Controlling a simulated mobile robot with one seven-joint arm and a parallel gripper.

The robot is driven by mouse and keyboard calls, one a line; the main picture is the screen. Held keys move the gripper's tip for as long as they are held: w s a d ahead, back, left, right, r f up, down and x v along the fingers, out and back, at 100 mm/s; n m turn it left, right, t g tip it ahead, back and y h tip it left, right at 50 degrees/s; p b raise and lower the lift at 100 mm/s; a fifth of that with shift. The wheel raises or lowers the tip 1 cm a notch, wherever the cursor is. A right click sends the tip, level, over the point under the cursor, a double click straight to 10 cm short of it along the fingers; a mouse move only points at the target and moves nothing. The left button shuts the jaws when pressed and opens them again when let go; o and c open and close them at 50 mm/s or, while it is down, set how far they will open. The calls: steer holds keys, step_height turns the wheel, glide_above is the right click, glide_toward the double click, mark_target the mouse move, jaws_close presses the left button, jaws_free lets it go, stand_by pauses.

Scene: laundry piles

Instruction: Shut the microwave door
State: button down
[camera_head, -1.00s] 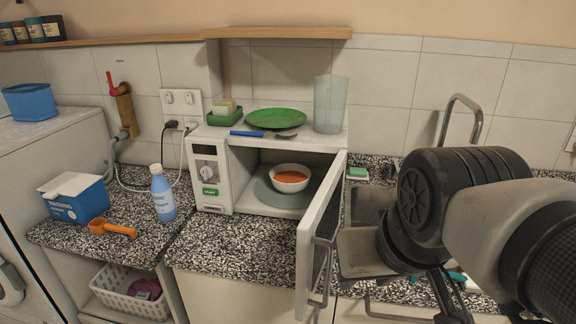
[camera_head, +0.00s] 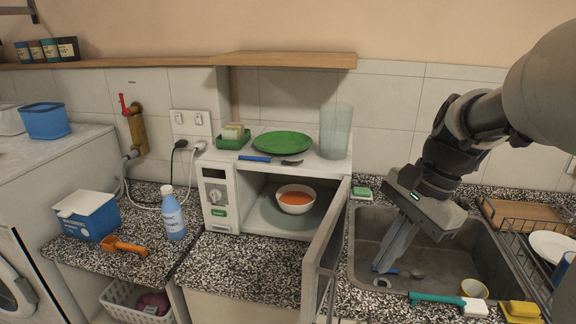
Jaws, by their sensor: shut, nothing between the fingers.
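The white microwave (camera_head: 217,198) stands on the speckled counter, with its door (camera_head: 325,245) swung wide open toward me, hinged on the right side. Inside, a white bowl of orange soup (camera_head: 296,199) sits on the round turntable (camera_head: 275,214). The door handle (camera_head: 328,288) is on the door's near edge, low in the picture. My gripper (camera_head: 384,267) is shut and empty, pointing down over the sink, to the right of the door and apart from it.
The sink (camera_head: 465,262) holds cutlery and a yellow cup (camera_head: 474,289). A blue bottle (camera_head: 173,216) stands left of the microwave. A dish rack (camera_head: 520,236) is at the right.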

steer(key=a+f+m+y, duration=0.1)
steer(key=a+f+m, duration=0.2)
steer(key=f, duration=0.6)
steer(key=shift+w+a+f+g, duration=0.35)
steer(key=shift+a+g, duration=0.05)
steer(key=shift+a, duration=0.95)
